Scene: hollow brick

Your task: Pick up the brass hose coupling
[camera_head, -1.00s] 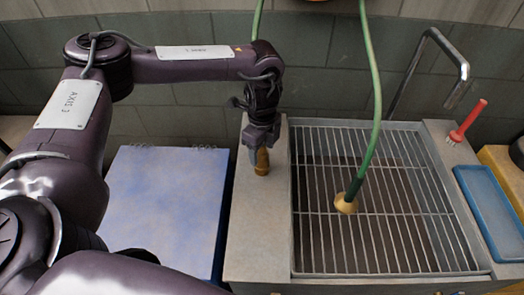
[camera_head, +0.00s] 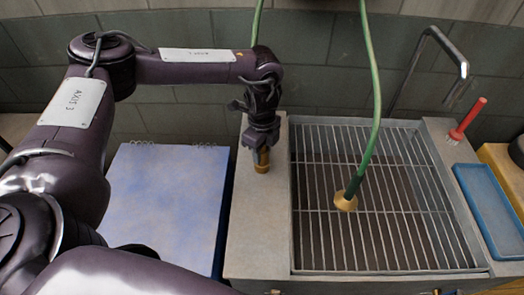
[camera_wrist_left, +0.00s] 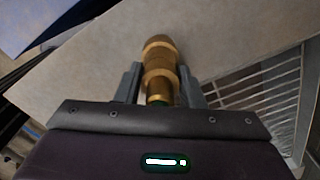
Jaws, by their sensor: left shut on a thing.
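The brass hose coupling (camera_head: 262,166) stands upright on the grey ledge at the left of the sink. My left gripper (camera_head: 262,150) is above it with its fingers around its upper part. In the left wrist view the coupling (camera_wrist_left: 160,66) lies between the two grey fingers of the left gripper (camera_wrist_left: 158,88), which are shut on it. The frames do not clearly show whether its lower end touches the ledge. My right gripper is not in view.
A metal grate (camera_head: 375,240) covers the sink to the right. A green hose (camera_head: 372,130) hangs down to a brass end (camera_head: 346,201) over the grate. A blue pad (camera_head: 165,205) lies left of the ledge (camera_head: 258,225). A red-handled brush (camera_head: 468,118) and blue tray (camera_head: 488,205) are at the right.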

